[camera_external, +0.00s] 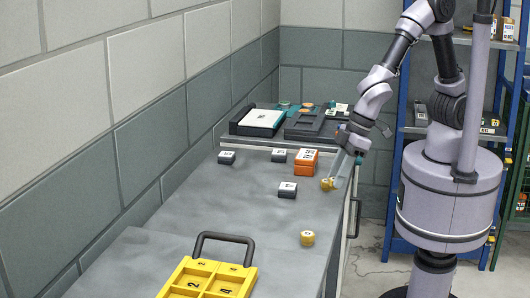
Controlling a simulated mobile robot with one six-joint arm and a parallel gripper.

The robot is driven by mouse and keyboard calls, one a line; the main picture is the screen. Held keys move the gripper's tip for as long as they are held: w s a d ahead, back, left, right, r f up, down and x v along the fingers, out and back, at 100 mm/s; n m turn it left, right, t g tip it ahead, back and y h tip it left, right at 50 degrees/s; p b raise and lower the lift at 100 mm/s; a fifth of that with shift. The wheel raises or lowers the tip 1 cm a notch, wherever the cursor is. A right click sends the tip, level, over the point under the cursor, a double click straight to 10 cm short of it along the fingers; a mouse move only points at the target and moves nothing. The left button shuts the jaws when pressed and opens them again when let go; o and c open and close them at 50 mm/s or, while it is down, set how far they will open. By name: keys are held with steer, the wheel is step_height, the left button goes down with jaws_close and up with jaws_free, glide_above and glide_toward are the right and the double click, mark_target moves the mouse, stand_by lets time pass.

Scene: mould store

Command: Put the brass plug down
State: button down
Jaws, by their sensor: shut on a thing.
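My gripper (341,178) reaches in from the right over the worktop's right edge. A second small brass-coloured plug (307,238) stands on the worktop nearer the camera, apart from my gripper.
An orange block (304,162) sits just left of my gripper. Dark blocks with white labelled tops (288,189) stand around it. A yellow compartment tray (212,278) with a dark handle is in front. Dark trays (262,119) lie at the back. The left-middle worktop (215,205) is clear.

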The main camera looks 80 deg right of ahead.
steer(key=shift+s+d+r, duration=0.15)
steer(key=shift+s+d, duration=0.05)
steer(key=shift+d, duration=0.1)
steer(key=w+p, duration=0.2)
steer(key=w, duration=0.2)
steer(key=w+d+p, duration=0.1)
steer(key=w+p, duration=0.2)
steer(key=w, duration=0.2)
steer(key=w+p, duration=0.2)
steer(key=w, duration=0.3)
steer(key=shift+w+d+r, duration=0.1)
steer(key=shift+w+d, duration=0.1)
steer(key=w+a, duration=0.2)
steer(key=w, duration=0.2)
steer(key=w+a+f+b, duration=0.1)
steer(key=w+a, duration=0.1)
steer(key=w, duration=0.2)
steer(key=w+a+f, duration=0.1)
steer(key=w+a, duration=0.2)
steer(key=w, duration=0.2)
steer(key=shift+b, duration=0.4)
steer(key=shift+w+a, duration=0.15)
steer(key=shift+w, duration=0.05)
step_height(320, 180, down, 4)
steer(key=shift+r+b, duration=0.25)
steer(key=shift+b, duration=0.6)
steer(key=shift+r, duration=0.15)
